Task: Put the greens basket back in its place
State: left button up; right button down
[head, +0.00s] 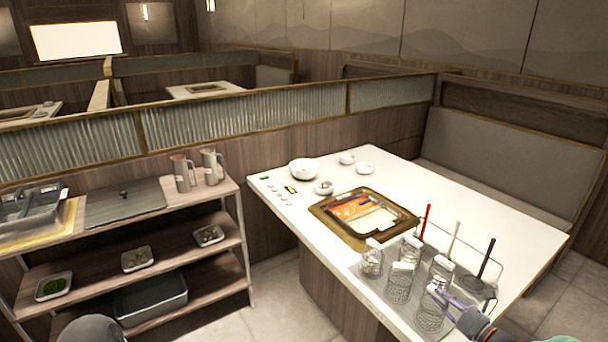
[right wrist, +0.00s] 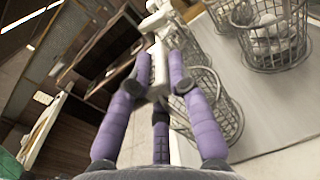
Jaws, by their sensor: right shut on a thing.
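My right gripper (head: 438,292), with purple fingers, is at the near edge of the white table. It is shut on the pale handle (right wrist: 157,72) of a wire basket, whose mesh (head: 430,316) hangs below the fingers in the head view. The mesh also shows in the right wrist view (right wrist: 222,115). I cannot see what is in this basket, nor tell whether it touches the surface beneath. Several similar wire baskets with white handles stand close by, including one just left (head: 399,288) and one behind (head: 441,268). My left gripper is out of view.
A divided hotpot (head: 372,222) with red and pale broth is set in the table. A wire rack (head: 496,276) at right has upright red, white and black-handled utensils. A bowl (head: 303,169) stands at the back. The shelf at left carries a tray of greens (head: 53,287).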

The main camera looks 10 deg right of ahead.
jog(key=shift+c, duration=1.4)
grip_release()
jog(key=shift+f, duration=0.1)
jog(key=shift+a, duration=0.1)
notch_tip(320, 180, up, 11)
jog(key=p, duration=0.8)
